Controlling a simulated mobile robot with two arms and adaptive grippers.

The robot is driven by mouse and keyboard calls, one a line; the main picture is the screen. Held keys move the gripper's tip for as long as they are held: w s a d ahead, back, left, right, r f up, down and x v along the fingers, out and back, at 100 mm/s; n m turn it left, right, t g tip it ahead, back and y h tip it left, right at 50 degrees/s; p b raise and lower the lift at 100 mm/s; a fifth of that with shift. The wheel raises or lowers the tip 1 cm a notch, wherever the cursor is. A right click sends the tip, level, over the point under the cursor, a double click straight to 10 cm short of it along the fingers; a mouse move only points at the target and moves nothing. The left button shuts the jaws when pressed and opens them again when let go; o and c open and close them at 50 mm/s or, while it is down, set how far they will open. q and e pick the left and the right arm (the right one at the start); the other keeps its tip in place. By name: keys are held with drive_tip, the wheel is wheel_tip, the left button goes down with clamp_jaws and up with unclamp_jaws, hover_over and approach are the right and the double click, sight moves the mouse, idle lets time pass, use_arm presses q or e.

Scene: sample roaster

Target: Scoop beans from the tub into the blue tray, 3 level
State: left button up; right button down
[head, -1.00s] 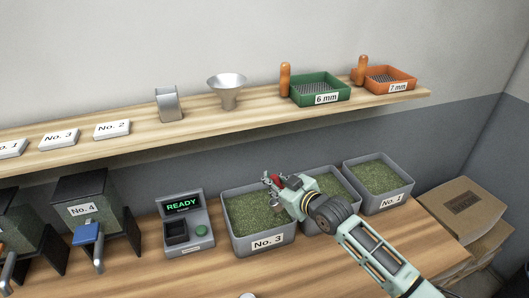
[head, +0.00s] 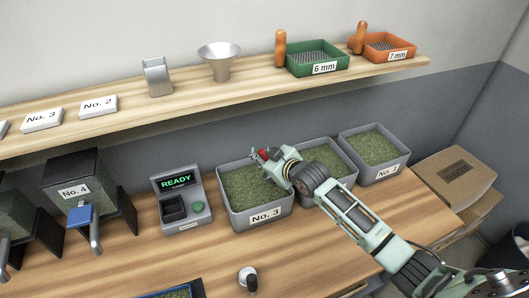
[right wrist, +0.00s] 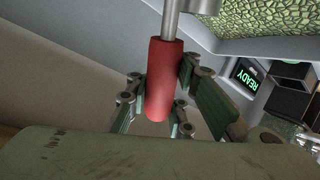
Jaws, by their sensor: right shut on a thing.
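My right gripper (head: 265,160) is shut on the red handle of the scoop (head: 264,154), over the tub of green beans labelled No. 3 (head: 283,209). In the right wrist view the red handle (right wrist: 160,85) sits between the fingers (right wrist: 160,108), and a grey metal shaft runs from it to the top edge. The scoop's cup is mostly out of view, so its load cannot be told. The blue tray (head: 200,288) shows only a corner at the bottom edge, with green beans in it. My left gripper is not in view.
Two more bean tubs stand to the right, one labelled No. 1 (head: 389,173). A scale reading READY (head: 181,200) stands left of the No. 3 tub. A small black-and-silver item (head: 248,278) is on the counter. A shelf (head: 200,106) runs above.

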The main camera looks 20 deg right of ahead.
drive_tip(key=w+a+f+b, duration=0.2)
drive_tip(key=a+f+b, duration=0.2)
drive_tip(key=f+b, duration=0.35)
use_arm(q)
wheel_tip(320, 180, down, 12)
drive_tip(key=b, duration=0.3)
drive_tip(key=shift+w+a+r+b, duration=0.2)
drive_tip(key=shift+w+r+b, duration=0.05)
drive_tip(key=shift+b, duration=0.1)
use_arm(e)
drive_tip(key=shift+s+d+r+m+t+y, duration=0.2)
drive_tip(key=shift+d+r+m+t+y, duration=0.2)
drive_tip(key=shift+r, duration=0.35)
drive_tip(key=shift+s+d+r+m+t+y, duration=0.3)
drive_tip(key=shift+r+t, duration=0.25)
drive_tip(key=shift+r, duration=0.25)
drive_tip(key=shift+s+d+r+m+t+y, duration=0.1)
drive_tip(key=shift+d+r+m+t+y, duration=0.3)
drive_tip(key=shift+r, duration=0.35)
